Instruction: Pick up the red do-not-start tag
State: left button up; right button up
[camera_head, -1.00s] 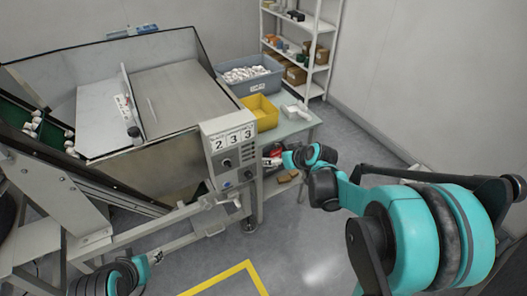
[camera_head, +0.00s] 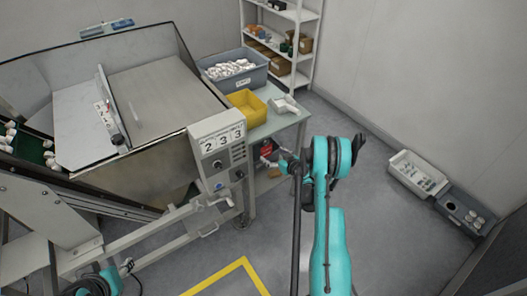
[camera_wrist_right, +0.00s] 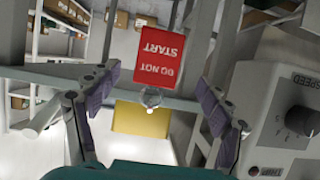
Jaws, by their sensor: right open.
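The red do-not-start tag (camera_wrist_right: 160,55) shows in the right wrist view, its white lettering upside down. It is between the fingertip pads of my right gripper (camera_wrist_right: 157,98) in the picture, slightly beyond them. The gripper is open, with clear gaps on both sides of the tag. In the head view, my right gripper (camera_head: 272,160) is small and partly hidden by my arm, beside the control box. A red patch (camera_head: 266,147) just behind it looks like the tag. My left arm shows only at the bottom left, and its jaws cannot be made out.
A yellow bin (camera_head: 250,98) and grey bin (camera_head: 208,74) sit on the table. A white tray (camera_head: 403,176) lies on the floor at right.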

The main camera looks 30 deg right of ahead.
aim_at(267, 150)
jog(key=b+x, duration=0.2)
jog(key=x, duration=0.4)
jog(key=shift+w+d+b, duration=0.1)
jog(key=shift+w+b, duration=0.1)
jog(key=shift+b, duration=0.15)
jog(key=shift+r, duration=0.1)
jog(key=c, duration=1.1)
